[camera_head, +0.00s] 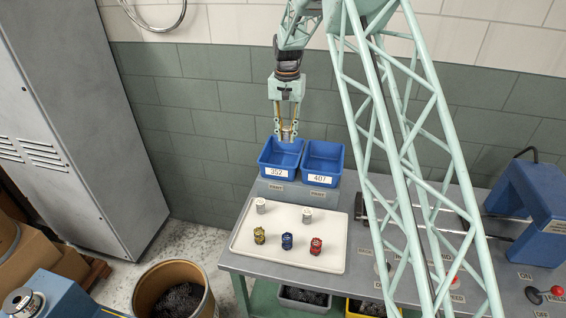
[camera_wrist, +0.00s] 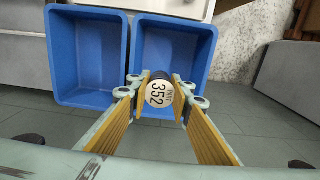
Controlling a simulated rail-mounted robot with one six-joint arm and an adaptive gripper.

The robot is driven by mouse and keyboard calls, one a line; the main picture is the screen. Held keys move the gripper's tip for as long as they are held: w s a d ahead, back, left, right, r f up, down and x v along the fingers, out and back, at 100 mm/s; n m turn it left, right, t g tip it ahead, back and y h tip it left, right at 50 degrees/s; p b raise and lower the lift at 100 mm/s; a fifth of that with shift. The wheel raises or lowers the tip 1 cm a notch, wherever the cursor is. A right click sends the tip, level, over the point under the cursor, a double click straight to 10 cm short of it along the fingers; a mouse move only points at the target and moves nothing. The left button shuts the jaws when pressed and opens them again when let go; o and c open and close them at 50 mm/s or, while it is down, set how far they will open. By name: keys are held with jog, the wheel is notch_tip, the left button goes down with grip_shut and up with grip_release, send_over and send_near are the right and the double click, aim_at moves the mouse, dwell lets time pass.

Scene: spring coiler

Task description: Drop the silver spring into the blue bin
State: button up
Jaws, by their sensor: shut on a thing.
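My gripper (camera_head: 286,134) hangs over the left blue bin (camera_head: 266,158), which bears a label that seems to read 352. In the wrist view the gripper (camera_wrist: 159,90) is shut on a spring (camera_wrist: 158,93) with a white round cap marked 352. Its dark coil shows only a little behind the cap, so its silver colour is hard to tell. In the head view the spring is barely visible between the fingers.
A second blue bin (camera_head: 340,159), labelled 407, stands right beside the first. A white tray (camera_head: 269,265) in front holds several small springs: yellow (camera_head: 259,236), blue (camera_head: 287,241), red (camera_head: 316,246) and two white-capped. A blue machine (camera_head: 533,215) is at right; a wall is behind the bins.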

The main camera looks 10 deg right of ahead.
jog(key=shift+f, duration=0.75)
jog(key=o, duration=0.9)
jog(key=shift+r, duration=0.1)
jog(key=shift+r, duration=5.9)
jog(key=shift+r, duration=0.1)
